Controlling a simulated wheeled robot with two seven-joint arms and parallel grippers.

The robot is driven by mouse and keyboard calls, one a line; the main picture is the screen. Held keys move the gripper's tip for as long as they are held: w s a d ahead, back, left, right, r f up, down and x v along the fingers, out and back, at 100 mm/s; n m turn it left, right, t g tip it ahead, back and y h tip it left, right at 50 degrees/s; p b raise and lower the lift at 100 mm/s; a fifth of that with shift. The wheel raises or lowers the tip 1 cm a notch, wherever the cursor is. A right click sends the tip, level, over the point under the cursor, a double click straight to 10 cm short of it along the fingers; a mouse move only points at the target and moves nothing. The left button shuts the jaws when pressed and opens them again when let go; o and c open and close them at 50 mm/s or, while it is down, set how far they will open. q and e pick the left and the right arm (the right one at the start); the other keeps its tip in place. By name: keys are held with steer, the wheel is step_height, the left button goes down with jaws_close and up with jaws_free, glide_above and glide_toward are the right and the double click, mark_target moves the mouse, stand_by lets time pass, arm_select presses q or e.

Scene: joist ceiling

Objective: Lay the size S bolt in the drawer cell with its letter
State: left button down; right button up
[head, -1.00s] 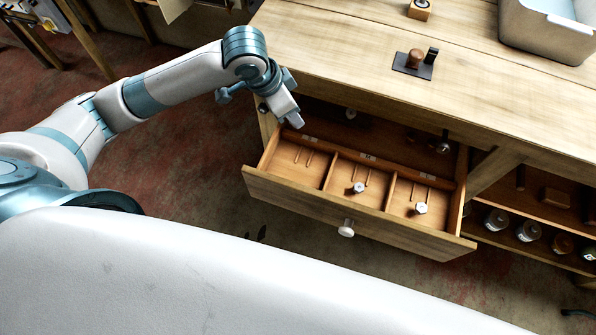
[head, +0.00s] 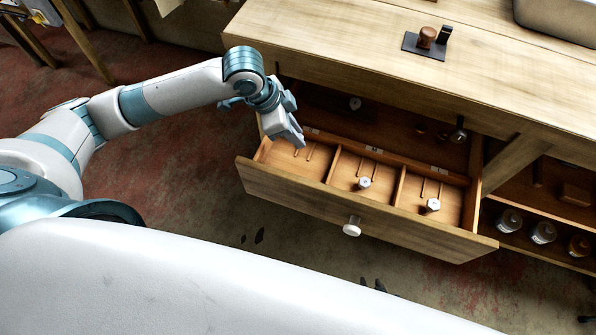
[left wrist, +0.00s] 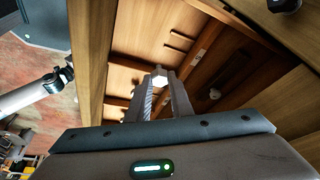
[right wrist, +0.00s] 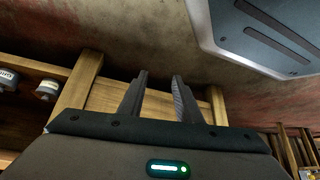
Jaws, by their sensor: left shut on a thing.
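The open drawer (head: 300,197) has three cells with pairs of thin rails. Small labels sit on its back strip; their letters are too small to read. The left cell (head: 285,160) has no bolt lying in it. A bolt (head: 364,183) is in the middle cell and another bolt (head: 433,205) is in the right cell. My left gripper (head: 299,143) is over the back of the left cell. In the left wrist view it is shut on a pale hex-headed bolt (left wrist: 158,80), its shank mostly hidden. My right gripper (right wrist: 157,82) is open and empty, away from the drawer cells.
The wooden bench top (head: 340,50) overhangs the drawer's back. A dark plate with a brown knob (head: 427,38) and a grey bin (head: 560,20) stand on it. A lower shelf at right holds several jars (head: 543,232). The floor before the drawer is open.

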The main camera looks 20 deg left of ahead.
arm_select(q)
steer(key=shift+f+b, duration=0.45)
steer(key=shift+f, duration=0.4)
steer(key=shift+f, duration=0.1)
steer(key=shift+f, duration=3.05)
steer(key=shift+f, duration=1.85)
steer(key=shift+f, duration=0.15)
steer(key=c, duration=1.6)
jaws_free()
